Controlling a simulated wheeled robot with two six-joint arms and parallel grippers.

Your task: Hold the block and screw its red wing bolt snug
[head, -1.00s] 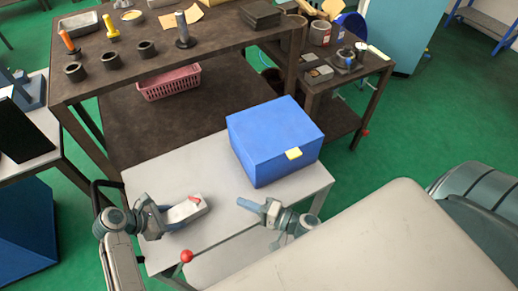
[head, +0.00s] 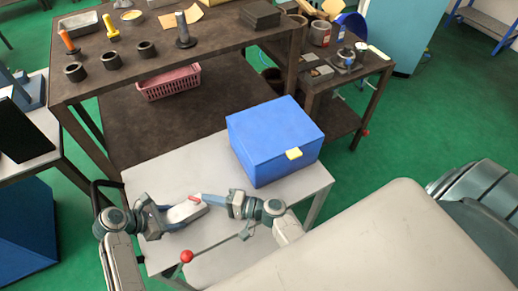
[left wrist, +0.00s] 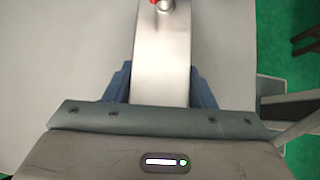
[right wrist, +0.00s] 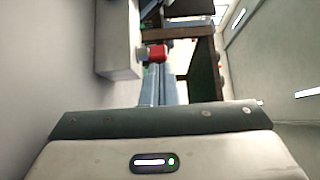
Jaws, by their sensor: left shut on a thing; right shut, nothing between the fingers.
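The pale metal block (head: 181,214) is over the front left of the light grey table. My left gripper (head: 168,215) is shut on it, with a finger on each side in the left wrist view (left wrist: 160,95). The red wing bolt (head: 194,199) is at the block's far end; it also shows at the top edge of the left wrist view (left wrist: 163,4). My right gripper (head: 204,197) is shut and empty, its tips close to the bolt. In the right wrist view the fingers (right wrist: 158,72) end just at the red bolt (right wrist: 157,52); I cannot tell whether they touch.
A blue box (head: 268,150) with a yellow tab stands on the grey table (head: 150,165), behind my right gripper. A red ball knob (head: 186,256) on a rod is at the table's front. A dark bench (head: 215,40) with several rings and handles stands beyond.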

